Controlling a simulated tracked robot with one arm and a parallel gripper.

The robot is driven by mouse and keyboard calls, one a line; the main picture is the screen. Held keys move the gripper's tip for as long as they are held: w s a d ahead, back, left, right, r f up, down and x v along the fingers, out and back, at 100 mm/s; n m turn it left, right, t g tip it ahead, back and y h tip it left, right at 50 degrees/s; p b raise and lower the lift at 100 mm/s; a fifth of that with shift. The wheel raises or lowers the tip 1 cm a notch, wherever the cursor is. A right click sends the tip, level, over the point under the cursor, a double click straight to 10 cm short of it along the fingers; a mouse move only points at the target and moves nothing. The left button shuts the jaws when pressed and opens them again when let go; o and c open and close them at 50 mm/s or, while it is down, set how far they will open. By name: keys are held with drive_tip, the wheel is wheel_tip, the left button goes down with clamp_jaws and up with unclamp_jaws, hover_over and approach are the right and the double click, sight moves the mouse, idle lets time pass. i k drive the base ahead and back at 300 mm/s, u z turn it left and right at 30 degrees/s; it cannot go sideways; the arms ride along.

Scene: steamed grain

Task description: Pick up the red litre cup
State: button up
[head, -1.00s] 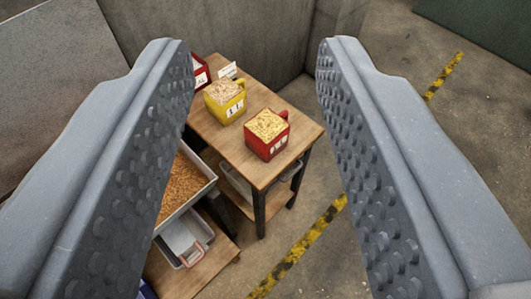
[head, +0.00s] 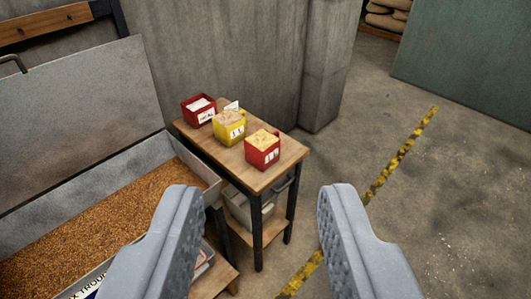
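A red cup (head: 262,150) full of pale grain stands upright at the near right of a small wooden table (head: 225,154). Its white label is too small to read surely. A yellow cup (head: 229,128) with similar grain stands just behind it to the left. A red box-like container (head: 198,110) with white contents stands at the far left of the tabletop. My gripper (head: 260,190) is open and empty, its two grey fingers wide apart. The fingertips sit below the cups in the picture, and nothing lies between the fingers at close range.
A long trough (head: 205,178) of brown grain with a raised metal lid (head: 75,120) lies left of the table. A grey bin (head: 250,208) is on the lower shelf. A concrete wall (head: 225,50) stands behind. The floor (head: 440,190) to the right is clear.

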sight(262, 148)
drive_tip(key=z, duration=0.45)
drive_tip(key=i, duration=1.5)
drive_tip(key=z, duration=0.3)
